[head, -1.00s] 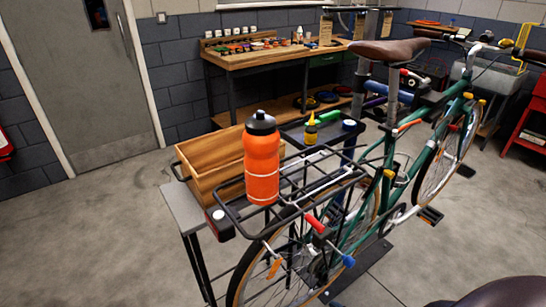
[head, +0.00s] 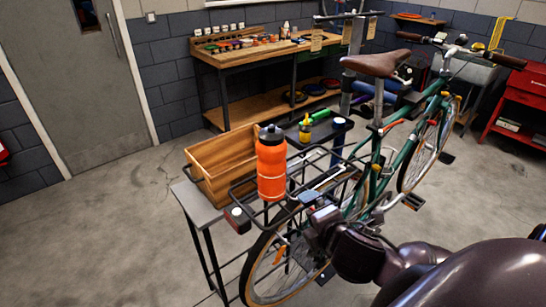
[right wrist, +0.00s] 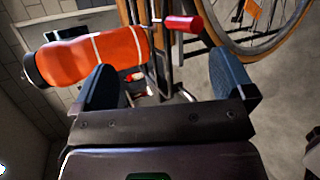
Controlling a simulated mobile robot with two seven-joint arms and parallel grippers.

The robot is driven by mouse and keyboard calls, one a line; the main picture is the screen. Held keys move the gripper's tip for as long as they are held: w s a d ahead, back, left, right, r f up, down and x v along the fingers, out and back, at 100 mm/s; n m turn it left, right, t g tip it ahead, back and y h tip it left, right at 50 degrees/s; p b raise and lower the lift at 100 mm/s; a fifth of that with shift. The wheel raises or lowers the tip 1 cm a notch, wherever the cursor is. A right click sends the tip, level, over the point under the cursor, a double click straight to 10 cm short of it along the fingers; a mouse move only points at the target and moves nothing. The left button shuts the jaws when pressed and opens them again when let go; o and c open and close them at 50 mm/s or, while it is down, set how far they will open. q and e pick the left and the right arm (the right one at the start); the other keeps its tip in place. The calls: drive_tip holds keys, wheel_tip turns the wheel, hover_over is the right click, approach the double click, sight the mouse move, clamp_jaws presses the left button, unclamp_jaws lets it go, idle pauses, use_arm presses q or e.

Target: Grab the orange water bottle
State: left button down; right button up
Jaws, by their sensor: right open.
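The orange water bottle (head: 271,168) with a black cap stands upright on the rear rack (head: 240,190) of the green bicycle. My right gripper (head: 310,197) is just right of the bottle in the head view, with its arm coming in from the lower right. In the right wrist view the bottle (right wrist: 90,57) lies across the upper left, beyond the left finger. My right gripper (right wrist: 168,85) is open, with nothing held between its blue fingers. The left gripper is not in view.
A wooden crate (head: 212,165) sits on a grey stand behind the bottle. A dark tray (head: 318,131) with a yellow bottle (head: 305,130) is farther back. Free floor lies at left.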

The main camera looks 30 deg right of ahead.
wheel_tip(320, 180, up, 6)
drive_tip(key=w+n+t, duration=0.2)
drive_tip(key=n+t, duration=0.1)
drive_tip(key=n, duration=0.4)
drive_tip(key=n+t+y, duration=0.3)
drive_tip(key=n+y, duration=0.1)
drive_tip(key=n, duration=0.8)
approach(271, 136)
drive_tip(key=d+f, duration=0.1)
drive_tip(key=f, duration=0.1)
drive_tip(key=w+b, duration=0.1)
drive_tip(key=w, duration=0.2)
drive_tip(key=shift+w+d+r+b, duration=0.15)
drive_tip(key=shift+w+b, duration=0.25)
drive_tip(key=shift+w+r, duration=0.2)
drive_tip(key=shift+w, duration=0.75)
drive_tip(key=shift+w+p, duration=0.4)
drive_tip(key=shift+w, duration=0.5)
drive_tip(key=w, duration=0.3)
drive_tip(key=shift+w+p, duration=0.15)
drive_tip(key=shift+p, duration=0.2)
drive_tip(key=shift+w, duration=0.5)
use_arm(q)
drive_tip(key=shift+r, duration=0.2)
